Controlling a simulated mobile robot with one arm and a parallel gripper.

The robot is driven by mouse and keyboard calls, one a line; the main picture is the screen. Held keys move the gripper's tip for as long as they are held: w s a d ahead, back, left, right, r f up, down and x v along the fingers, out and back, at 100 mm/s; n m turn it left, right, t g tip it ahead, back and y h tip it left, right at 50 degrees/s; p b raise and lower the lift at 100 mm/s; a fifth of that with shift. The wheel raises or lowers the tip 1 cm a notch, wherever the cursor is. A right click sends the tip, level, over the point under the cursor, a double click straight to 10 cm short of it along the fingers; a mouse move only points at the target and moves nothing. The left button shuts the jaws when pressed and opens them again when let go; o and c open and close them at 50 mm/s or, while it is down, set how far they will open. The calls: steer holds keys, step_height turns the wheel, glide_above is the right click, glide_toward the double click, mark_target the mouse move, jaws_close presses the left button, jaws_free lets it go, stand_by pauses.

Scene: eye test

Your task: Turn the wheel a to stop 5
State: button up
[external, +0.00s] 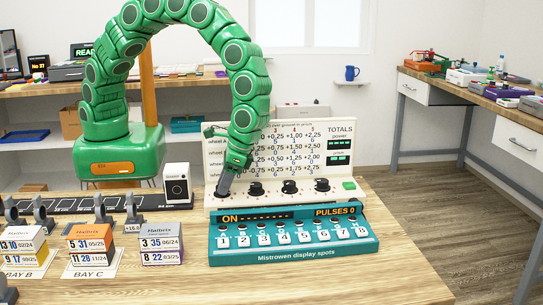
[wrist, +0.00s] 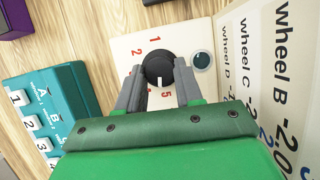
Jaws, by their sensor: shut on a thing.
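In the wrist view a round black knob (wrist: 157,68) stands on the cream panel (wrist: 122,45), with red numbers printed around it. The numbers 1, 2 and 5 can be read; others are partly hidden by my fingers. A short white mark on the knob points down the picture, towards the side where the 5 is. My gripper (wrist: 158,84) is shut on this knob, one finger on each side. In the external view my gripper (external: 224,186) reaches down at the left end of the row of knobs and hides the leftmost one, which fits wheel A.
Other black knobs (external: 289,187) stand to the right on the same panel, with a green button (external: 349,185) at the end. A teal keypad box (external: 293,257) stands in front, reading ON and PULSES 0. Card blocks (external: 162,244) lie to the left.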

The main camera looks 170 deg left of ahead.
steer(key=shift+a+n, duration=0.1)
steer(key=shift+n, duration=0.4)
steer(key=o, duration=1)
steer(key=shift+o, duration=0.2)
steer(key=v, duration=0.7)
steer(key=shift+s+r, duration=0.15)
steer(key=shift+r, duration=0.25)
steer(key=shift+a, duration=0.1)
